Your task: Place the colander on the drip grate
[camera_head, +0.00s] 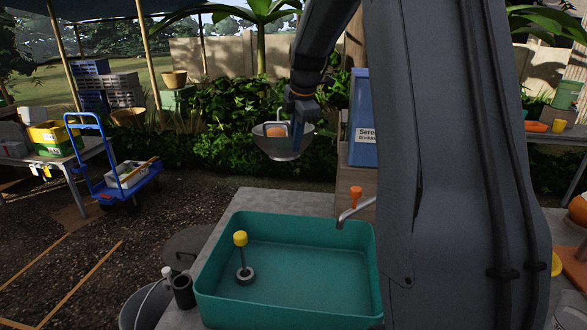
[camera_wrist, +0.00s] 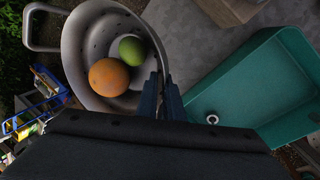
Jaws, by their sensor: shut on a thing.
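The grey metal colander (camera_head: 284,148) hangs in the air beyond the teal sink basin, roughly upright. My gripper (camera_head: 299,118) is shut on its near side; in the wrist view my fingers (camera_wrist: 162,95) meet at its rim. The wrist view shows the colander (camera_wrist: 74,48) with a loop handle on its far left side. An orange (camera_wrist: 109,77) and a green round fruit (camera_wrist: 132,50) lie inside it. The exact grip spot is partly hidden by my fingers. I cannot make out a drip grate in either view.
The teal basin (camera_head: 213,275) sits on a grey counter, with a yellow-topped plunger-like piece (camera_head: 240,240) inside. A tap (camera_head: 355,210) and orange piece (camera_head: 356,195) stand at its back right. A blue box (camera_head: 363,120) stands behind. A blue cart (camera_head: 95,165) is at left.

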